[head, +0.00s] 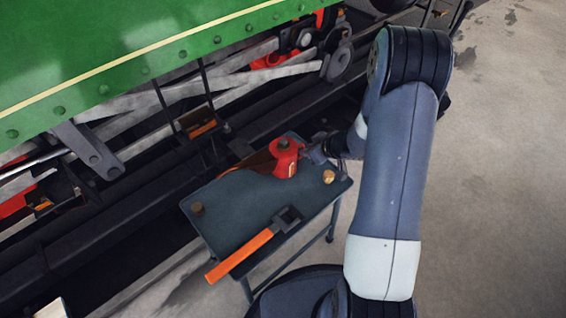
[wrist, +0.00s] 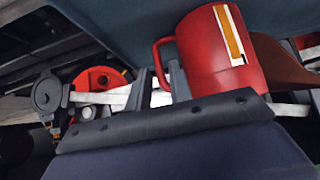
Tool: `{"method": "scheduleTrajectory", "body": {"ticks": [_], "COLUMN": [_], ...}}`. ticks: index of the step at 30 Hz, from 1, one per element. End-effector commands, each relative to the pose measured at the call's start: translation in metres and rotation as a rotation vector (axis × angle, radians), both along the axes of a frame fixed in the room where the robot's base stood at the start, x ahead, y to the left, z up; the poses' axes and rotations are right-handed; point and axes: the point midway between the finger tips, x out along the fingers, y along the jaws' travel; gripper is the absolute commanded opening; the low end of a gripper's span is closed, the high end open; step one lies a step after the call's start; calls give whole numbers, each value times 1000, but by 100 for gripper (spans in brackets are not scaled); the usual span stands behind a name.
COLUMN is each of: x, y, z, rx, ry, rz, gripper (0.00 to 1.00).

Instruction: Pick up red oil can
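The red oil can (head: 285,160) stands on a small dark blue-grey table (head: 232,212), near its far edge. It has a pale label with an orange stripe and a loop handle on its side. My gripper (head: 309,152) is low beside the can, on its right, at the handle side. In the wrist view the can (wrist: 215,55) is large at the upper right, its handle reaching toward my gripper (wrist: 161,84). The two fingers stand apart, with the handle's end at the gap between them. Whether they touch the handle cannot be told.
An orange-handled hammer (head: 245,250) lies along the table's near edge. A small brown knob-like item (head: 197,208) and a brass one (head: 328,177) are on the table. The green tram body (head: 120,50) and its rods rise behind. Open floor (head: 500,190) lies right.

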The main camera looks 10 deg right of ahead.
Motion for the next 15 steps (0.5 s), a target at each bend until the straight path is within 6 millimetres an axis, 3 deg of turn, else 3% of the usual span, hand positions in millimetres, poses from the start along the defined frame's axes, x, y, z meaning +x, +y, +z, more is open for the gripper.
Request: {"method": "scheduleTrajectory", "body": {"ticks": [6,15], "x": [20,24], "y": [14,16], "z": [-27,-28], "rx": [0,0], "ry": [0,0], "rz": [4,1], "gripper": [20,19]}}
